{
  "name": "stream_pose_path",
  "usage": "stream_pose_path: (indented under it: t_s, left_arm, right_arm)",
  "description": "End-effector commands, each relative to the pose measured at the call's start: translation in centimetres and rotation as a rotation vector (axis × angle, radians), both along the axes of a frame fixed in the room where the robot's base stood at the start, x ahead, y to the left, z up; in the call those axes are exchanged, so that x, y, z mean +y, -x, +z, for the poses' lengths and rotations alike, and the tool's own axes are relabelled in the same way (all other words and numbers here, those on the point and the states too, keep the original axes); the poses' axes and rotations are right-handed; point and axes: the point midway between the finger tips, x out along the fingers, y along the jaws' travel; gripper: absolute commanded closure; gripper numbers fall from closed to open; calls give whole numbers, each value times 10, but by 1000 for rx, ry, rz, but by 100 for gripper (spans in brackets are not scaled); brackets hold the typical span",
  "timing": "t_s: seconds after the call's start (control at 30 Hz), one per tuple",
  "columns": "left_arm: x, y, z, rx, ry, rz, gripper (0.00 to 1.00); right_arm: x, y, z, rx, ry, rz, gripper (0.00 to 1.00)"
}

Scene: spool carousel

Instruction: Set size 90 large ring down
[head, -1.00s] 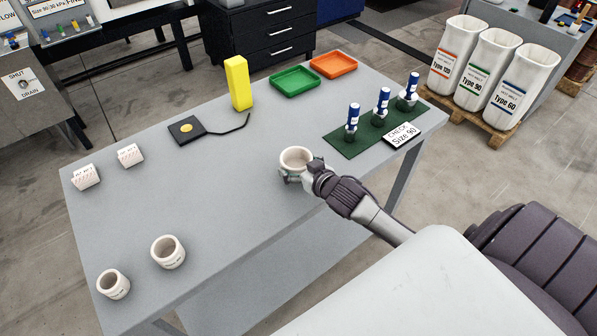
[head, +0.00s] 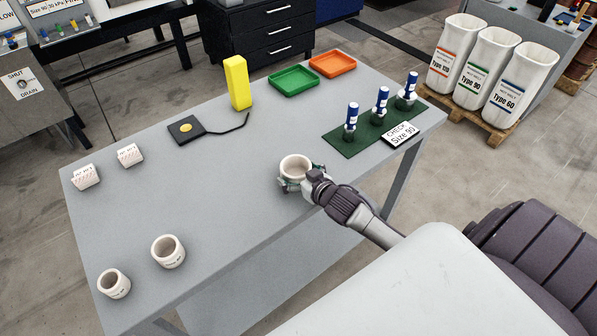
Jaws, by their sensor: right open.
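A white ring (head: 296,166) stands upright on the grey table (head: 225,195), right of the middle, with its open top showing. My right gripper (head: 294,184) is open, its fingers low around the near side of this ring. Whether the fingers touch it cannot be told. Two more white rings, one (head: 168,251) and another (head: 114,283), stand at the near left of the table. Size markings on the rings are too small to read. My left gripper is not in view.
A green mat (head: 350,143) with several blue-topped tools and a "CHECK Size 90" card (head: 400,135) lies at the right. Green (head: 294,81) and orange (head: 333,64) trays, a yellow block (head: 238,83) and a black pad (head: 187,130) are farther back. The table's middle left is clear.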

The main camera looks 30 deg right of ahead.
Motion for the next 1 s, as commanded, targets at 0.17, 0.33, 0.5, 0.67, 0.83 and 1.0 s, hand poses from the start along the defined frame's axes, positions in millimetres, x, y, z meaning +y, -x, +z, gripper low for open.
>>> stream_pose_path:
  t_s: [0.17, 0.33, 0.5, 0.67, 0.83, 1.0]
  left_arm:
    - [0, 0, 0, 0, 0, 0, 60]
    - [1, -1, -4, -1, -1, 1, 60]
    - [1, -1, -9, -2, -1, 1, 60]
    - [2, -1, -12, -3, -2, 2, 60]
    - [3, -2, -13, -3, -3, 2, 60]
    - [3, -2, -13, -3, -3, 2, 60]
  right_arm:
    - [0, 8, 4, 2, 0, 1, 0]
    - [0, 36, 14, 2, 1, 1, 0]
    - [0, 70, 28, 2, 0, 1, 0]
    - [0, 94, 39, 2, 0, -1, 0]
    - [0, 108, 46, 0, 0, -1, 0]
    - [0, 111, 49, 0, 0, -1, 0]
